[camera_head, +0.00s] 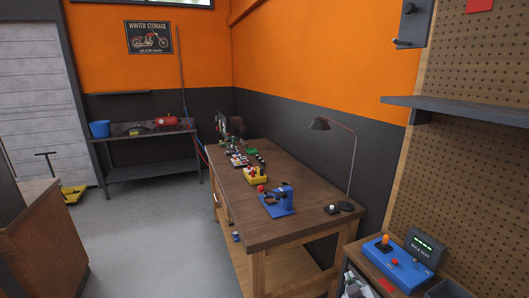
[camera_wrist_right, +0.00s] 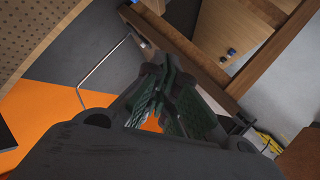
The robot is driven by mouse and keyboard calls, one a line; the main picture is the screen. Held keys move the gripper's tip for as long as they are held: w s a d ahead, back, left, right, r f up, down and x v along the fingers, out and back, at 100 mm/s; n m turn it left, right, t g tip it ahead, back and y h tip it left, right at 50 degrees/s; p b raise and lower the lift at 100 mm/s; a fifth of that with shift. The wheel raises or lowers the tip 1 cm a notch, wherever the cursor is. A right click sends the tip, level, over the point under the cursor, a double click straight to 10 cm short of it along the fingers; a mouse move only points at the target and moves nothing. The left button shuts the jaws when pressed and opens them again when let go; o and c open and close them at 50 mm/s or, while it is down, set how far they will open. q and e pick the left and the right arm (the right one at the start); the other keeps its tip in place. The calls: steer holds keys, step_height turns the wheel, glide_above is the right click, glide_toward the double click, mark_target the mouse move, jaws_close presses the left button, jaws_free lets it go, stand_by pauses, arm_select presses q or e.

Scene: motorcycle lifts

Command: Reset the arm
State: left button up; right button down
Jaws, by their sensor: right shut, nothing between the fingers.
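My right gripper (camera_wrist_right: 160,95) shows in the right wrist view with its dark green ribbed finger pads drawn together and nothing between them. In that view a wooden bench edge lies just beyond and to the right of the fingers. I cannot make out either gripper in the head view, and my left gripper is not in view. No object is held.
The wooden workbench (camera_head: 256,226) carries a blue fixture (camera_head: 279,202), a yellow bin (camera_head: 255,175) and a desk lamp (camera_head: 320,125). A blue control box (camera_head: 398,266) stands at lower right. A dark shelf (camera_head: 455,107) juts from the pegboard. Grey floor is free at left.

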steer(key=s+a+f+m+g+y, duration=0.15)
steer(key=s+f+g, duration=0.35)
steer(key=s, duration=0.6)
steer(key=s+a+f+m+g+y, duration=0.1)
steer(key=s+a+f+g+y, duration=0.3)
steer(key=s, duration=0.6)
steer(key=s+d+f+g+h+b, duration=0.1)
steer(key=s+f+g+h, duration=0.15)
steer(key=f, duration=3.35)
steer(key=s+d+f, duration=0.2)
steer(key=s+f, duration=0.8)
steer(key=s, duration=0.1)
steer(key=s+d+f+b, duration=0.1)
steer(key=s+d+f, duration=0.1)
steer(key=s+f, duration=0.8)
steer(key=shift+s+d+f+n+g+b, duration=0.2)
steer(key=shift+s+n+g+b, duration=0.15)
steer(key=shift+s, duration=0.45)
